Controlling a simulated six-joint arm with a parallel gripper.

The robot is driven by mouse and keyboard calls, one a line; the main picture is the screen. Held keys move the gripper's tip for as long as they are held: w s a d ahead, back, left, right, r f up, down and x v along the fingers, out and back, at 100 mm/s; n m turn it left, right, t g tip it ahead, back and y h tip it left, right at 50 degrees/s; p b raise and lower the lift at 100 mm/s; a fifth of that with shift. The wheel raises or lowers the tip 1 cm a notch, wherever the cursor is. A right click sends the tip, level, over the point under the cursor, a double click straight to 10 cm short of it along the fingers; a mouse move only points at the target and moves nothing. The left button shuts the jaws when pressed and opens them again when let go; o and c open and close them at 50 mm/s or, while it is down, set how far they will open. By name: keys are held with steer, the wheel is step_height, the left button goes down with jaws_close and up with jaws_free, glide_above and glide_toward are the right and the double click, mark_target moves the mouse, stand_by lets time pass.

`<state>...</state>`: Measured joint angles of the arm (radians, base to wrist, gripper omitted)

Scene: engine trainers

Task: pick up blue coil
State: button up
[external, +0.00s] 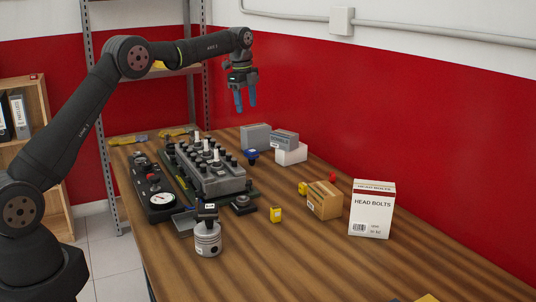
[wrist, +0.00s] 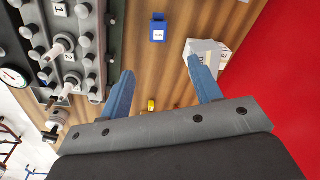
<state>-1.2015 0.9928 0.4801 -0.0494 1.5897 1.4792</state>
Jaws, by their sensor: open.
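The blue coil (external: 252,155) stands on the wooden table to the right of the engine block, near a white box. In the wrist view the blue coil (wrist: 158,31) shows at top centre, with a white label. My gripper (external: 245,105) hangs high above the far part of the table. Its blue fingers are apart, with nothing between them. In the wrist view my gripper (wrist: 158,78) has its fingertips apart, and the coil lies beyond them towards the top edge, not touching either finger.
The engine block (external: 212,168) with upright parts stands left of the coil, beside a gauge panel (external: 155,190). Grey boxes (external: 256,137) and a white box (external: 291,155) stand close on the right. A yellow part (external: 276,214), a cardboard box (external: 325,200) and a head bolts box (external: 371,208) stand nearer.

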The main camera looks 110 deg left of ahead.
mark_target(251, 150)
steer(key=f+m, duration=0.1)
steer(key=f, duration=0.5)
steer(key=w+f+m, duration=0.1)
steer(key=f, duration=0.6)
steer(key=f+m, duration=0.1)
steer(key=f, duration=0.5)
steer(key=shift+w+a+f+m+g+h, duration=0.2)
steer(key=shift+a+m+g+h, duration=0.1)
steer(key=shift+g, duration=0.1)
steer(key=c, duration=1.1)
